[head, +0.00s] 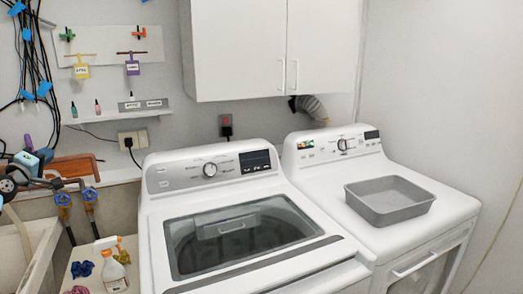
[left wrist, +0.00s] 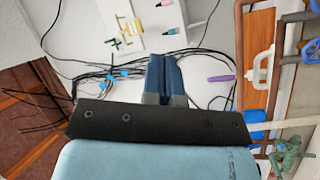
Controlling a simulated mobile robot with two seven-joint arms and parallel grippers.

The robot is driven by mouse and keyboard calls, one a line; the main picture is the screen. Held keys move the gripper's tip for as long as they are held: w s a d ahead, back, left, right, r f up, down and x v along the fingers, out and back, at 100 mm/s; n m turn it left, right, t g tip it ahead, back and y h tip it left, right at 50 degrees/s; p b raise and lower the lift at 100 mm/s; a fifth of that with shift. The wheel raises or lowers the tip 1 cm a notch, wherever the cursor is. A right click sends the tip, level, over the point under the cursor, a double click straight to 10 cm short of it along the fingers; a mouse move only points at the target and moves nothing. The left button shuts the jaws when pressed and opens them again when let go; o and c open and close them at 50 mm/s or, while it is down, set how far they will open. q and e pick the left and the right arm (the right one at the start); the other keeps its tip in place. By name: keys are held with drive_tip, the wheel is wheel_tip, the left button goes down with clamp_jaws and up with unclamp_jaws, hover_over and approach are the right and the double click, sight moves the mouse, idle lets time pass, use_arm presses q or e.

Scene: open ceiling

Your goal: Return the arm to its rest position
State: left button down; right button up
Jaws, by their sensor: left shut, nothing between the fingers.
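My left gripper (head: 47,154) is at the far left edge of the head view, in front of the wall and above the sink corner, with its arm partly cut off by the frame. In the left wrist view its two blue fingers (left wrist: 166,78) are together, with nothing between them. They point toward the white wall with dark cables. My right gripper is in neither view.
A top-load washer (head: 240,235) and a dryer with a grey tray (head: 389,199) stand to the right. Blue-handled taps (head: 63,199), a sink (head: 38,240) and a spray bottle (head: 113,270) are close below the gripper. Cables (head: 38,70) hang on the wall.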

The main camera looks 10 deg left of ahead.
use_arm(q)
drive_tip(key=s+d+f+m+g+h, duration=0.15)
drive_tip(key=s+d+f+m, duration=0.3)
drive_tip(key=f, duration=0.55)
drive_tip(key=s+d+f+m+g+h, duration=0.1)
drive_tip(key=s+d+f+m+g, duration=0.35)
drive_tip(key=f, duration=0.55)
drive_tip(key=s+d+f+m+h, duration=0.1)
drive_tip(key=s+d+f+m, duration=0.2)
drive_tip(key=d+f+m, duration=0.5)
drive_tip(key=s+d+f+m+g, duration=0.2)
drive_tip(key=s+d+f, duration=0.3)
drive_tip(key=s, duration=0.4)
drive_tip(key=s+d+f+m+g, duration=0.1)
drive_tip(key=s+d+f+m, duration=0.25)
drive_tip(key=s+f, duration=0.4)
drive_tip(key=s+d+f+m+g, duration=0.2)
drive_tip(key=s+d+f, duration=0.3)
drive_tip(key=s, duration=0.5)
drive_tip(key=d+f+n+t+h, duration=0.2)
drive_tip(key=d+n, duration=0.7)
drive_tip(key=d, duration=1.3)
wheel_tip(320, 180, up, 9)
drive_tip(key=p, duration=0.9)
drive_tip(key=shift+a, duration=0.35)
drive_tip(key=shift+s+y, duration=0.1)
drive_tip(key=shift+y, duration=0.15)
